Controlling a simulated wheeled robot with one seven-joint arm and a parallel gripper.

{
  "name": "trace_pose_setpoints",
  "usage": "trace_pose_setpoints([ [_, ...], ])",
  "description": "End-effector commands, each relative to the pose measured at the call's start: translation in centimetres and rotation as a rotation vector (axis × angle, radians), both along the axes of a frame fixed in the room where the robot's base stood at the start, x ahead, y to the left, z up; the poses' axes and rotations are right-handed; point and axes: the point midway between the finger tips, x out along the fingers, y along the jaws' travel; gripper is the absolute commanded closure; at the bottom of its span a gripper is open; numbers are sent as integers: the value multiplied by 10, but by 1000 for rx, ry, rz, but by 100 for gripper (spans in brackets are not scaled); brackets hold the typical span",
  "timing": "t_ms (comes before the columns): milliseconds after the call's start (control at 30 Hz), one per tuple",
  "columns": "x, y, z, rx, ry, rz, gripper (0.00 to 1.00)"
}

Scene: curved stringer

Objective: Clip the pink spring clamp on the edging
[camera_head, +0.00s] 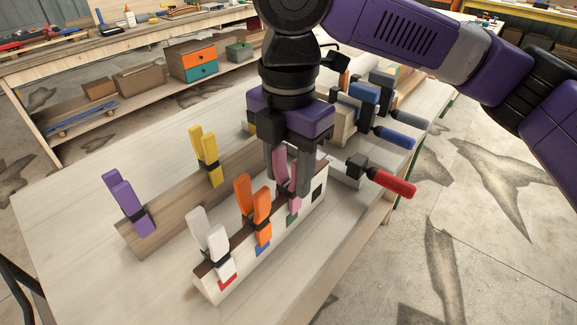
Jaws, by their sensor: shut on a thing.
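The pink spring clamp (293,200) stands upright between the fingers of my gripper (288,185), which is shut on it. Its lower end is at the top of the front white-faced board, above a green mark (291,220). I cannot tell whether it touches or grips the board. My fingers hide part of the clamp. Behind stands a long wooden board (180,203), which may be the edging; a purple clamp (128,200) and a yellow clamp (206,157) sit on it. My gripper is in front of its right end.
The white-faced board (274,238) also carries a white clamp (211,238) and an orange clamp (252,210), close left of my gripper. Bar clamps with red (391,183) and blue (395,138) handles lie at right. The left tabletop (70,265) is clear.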

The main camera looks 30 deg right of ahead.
Motion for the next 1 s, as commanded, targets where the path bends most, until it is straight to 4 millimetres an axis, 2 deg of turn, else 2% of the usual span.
trace_pose_setpoints([
  [300,0,0,-2,0,0,0,100],
  [333,0,0,-2,0,0,0,53],
  [433,0,0,-2,0,0,0,33],
  [767,0,0,-1,0,0,0,31],
  [867,0,0,6,-1,0,-1,31],
  [1000,0,0,28,0,-1,1,31],
])
